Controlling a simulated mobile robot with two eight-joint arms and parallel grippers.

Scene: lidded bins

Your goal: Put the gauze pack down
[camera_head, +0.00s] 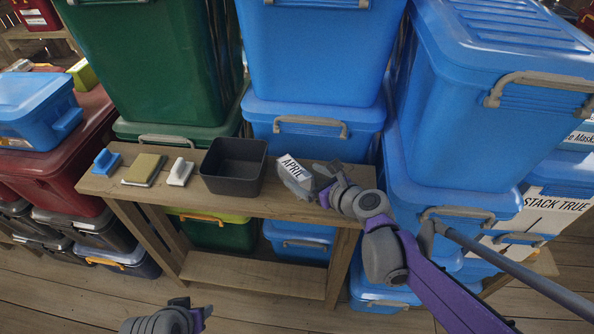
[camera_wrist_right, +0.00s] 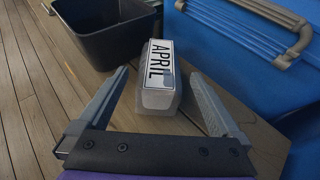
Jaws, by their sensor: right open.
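A pale grey block with a white label reading APRIL (camera_head: 289,168) is at the right part of the wooden bench, just right of the black bin. In the right wrist view the block (camera_wrist_right: 158,80) lies between my open fingers, with a gap on both sides, and appears to rest on the wood. I cannot tell for sure that it is the gauze pack. My right gripper (camera_head: 312,180) is open around it and hides part of it in the head view. My left gripper (camera_head: 192,310) is low at the bottom left, away from the bench; its jaws are unclear.
The open black bin (camera_head: 232,168) stands on the wooden bench (camera_head: 220,204). Left of it are a white-handled item (camera_head: 180,172), a tan-green pad (camera_head: 144,169) and a blue-handled item (camera_head: 105,161). Stacked blue bins (camera_head: 455,120) and a green bin (camera_head: 150,60) crowd behind and right.

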